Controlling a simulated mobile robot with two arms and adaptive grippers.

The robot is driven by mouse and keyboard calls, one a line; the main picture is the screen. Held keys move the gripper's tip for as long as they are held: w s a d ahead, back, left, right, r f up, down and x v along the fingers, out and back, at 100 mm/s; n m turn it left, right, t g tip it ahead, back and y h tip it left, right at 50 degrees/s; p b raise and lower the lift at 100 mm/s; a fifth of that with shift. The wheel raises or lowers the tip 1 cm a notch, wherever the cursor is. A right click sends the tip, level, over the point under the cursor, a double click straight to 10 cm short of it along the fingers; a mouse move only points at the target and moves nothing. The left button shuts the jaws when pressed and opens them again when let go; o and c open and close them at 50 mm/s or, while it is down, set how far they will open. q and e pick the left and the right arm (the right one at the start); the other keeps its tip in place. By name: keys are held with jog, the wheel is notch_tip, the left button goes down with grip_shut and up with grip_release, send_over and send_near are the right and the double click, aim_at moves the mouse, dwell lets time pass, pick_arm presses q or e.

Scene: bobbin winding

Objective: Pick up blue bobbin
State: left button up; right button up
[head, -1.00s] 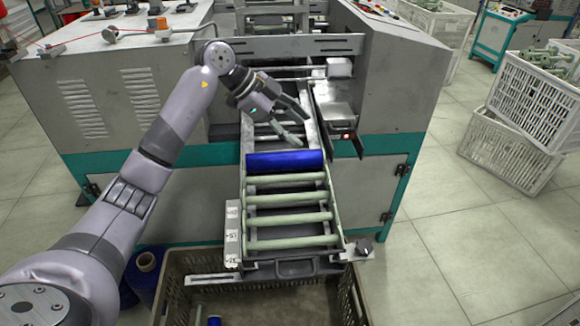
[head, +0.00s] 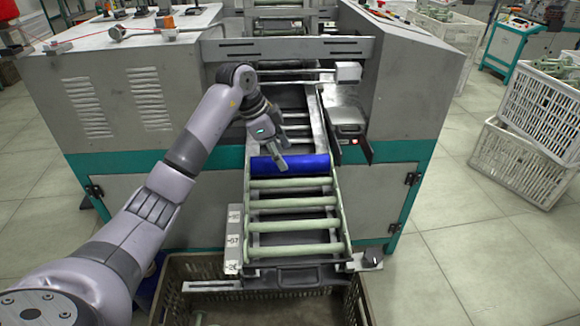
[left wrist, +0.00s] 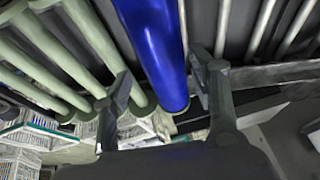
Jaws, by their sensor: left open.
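The blue bobbin (head: 305,165) lies across the sloping rack, behind several pale green rollers. My left gripper (head: 273,160) is at the bobbin's left part, pointing down, and hides some of it. In the left wrist view the blue bobbin (left wrist: 155,45) runs between the two spread fingers of my left gripper (left wrist: 160,80). The fingers stand apart with a gap on each side of it; I cannot tell if either touches. My right gripper is not in view.
Pale green rollers (head: 292,226) fill the front of the rack. A grey machine (head: 140,100) surrounds it. A brown crate (head: 355,300) stands below its front end. White crates (head: 520,150) are stacked at the right, with open floor before them.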

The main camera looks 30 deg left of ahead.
aim_at(285, 158)
pick_arm(q)
jog(key=shift+w+b+x, duration=0.2)
jog(key=shift+b+x, duration=0.2)
jog(key=shift+x, duration=2.35)
jog(key=shift+r, duration=0.15)
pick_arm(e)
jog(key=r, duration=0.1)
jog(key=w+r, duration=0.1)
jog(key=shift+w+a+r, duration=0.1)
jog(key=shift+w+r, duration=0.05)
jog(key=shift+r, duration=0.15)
pick_arm(q)
jog(key=shift+c, duration=0.3)
jog(key=c, duration=1.1)
